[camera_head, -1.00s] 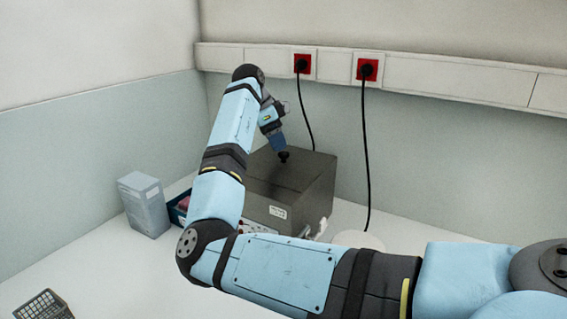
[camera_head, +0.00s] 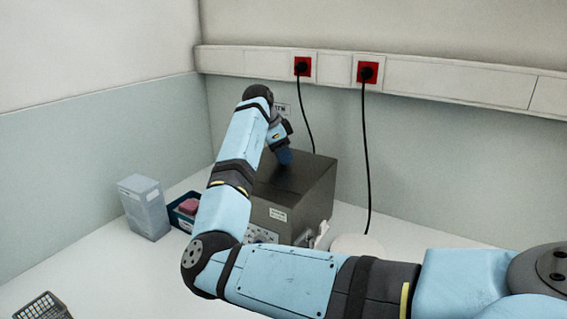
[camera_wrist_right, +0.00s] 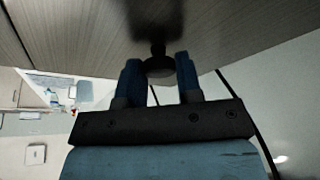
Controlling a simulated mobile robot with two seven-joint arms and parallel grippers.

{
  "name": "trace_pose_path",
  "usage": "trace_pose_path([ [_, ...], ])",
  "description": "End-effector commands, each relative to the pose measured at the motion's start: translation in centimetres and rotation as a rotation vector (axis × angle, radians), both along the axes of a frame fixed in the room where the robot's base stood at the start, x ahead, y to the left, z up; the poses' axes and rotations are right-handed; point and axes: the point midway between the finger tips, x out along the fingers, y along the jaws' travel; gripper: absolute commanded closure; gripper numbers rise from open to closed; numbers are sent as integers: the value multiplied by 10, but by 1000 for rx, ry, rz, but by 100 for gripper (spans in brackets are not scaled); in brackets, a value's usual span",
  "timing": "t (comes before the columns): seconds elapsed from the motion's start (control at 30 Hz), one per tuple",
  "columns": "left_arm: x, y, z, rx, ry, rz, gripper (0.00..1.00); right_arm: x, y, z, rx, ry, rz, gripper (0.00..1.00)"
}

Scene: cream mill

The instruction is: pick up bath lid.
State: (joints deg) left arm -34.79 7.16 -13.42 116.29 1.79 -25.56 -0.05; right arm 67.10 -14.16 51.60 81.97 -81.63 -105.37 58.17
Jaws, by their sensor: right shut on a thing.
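The bath lid (camera_head: 312,172) is the dark grey-brown top of a box-shaped bath (camera_head: 312,205) standing near the back wall. My right gripper (camera_head: 285,158) reaches down to the middle of the lid, and its fingers hide the knob in the head view. In the right wrist view, the two blue fingers of my right gripper (camera_wrist_right: 158,75) are on either side of the dark round knob (camera_wrist_right: 159,66), shut on it. The lid's brown surface (camera_wrist_right: 85,30) fills the top of that view. I cannot see any gap between lid and bath. My left gripper is not in view.
A pale blue-grey box (camera_head: 145,208) and a blue tray (camera_head: 176,218) with a pink thing stand left of the bath. A white round thing (camera_head: 358,243) is to its right. Black cables (camera_head: 366,150) hang from red wall sockets.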

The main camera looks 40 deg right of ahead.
Motion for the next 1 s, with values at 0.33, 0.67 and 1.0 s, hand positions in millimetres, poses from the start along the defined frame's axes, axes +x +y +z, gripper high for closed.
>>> trace_pose_path([
  [0.33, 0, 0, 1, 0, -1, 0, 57, 0, 0, 19, -1, -2, 1, 88],
  [0.67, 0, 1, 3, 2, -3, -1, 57, 0, -1, 91, -2, -4, 0, 88],
  [1.0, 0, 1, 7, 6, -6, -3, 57, 1, 0, 167, 0, -3, 1, 88],
])
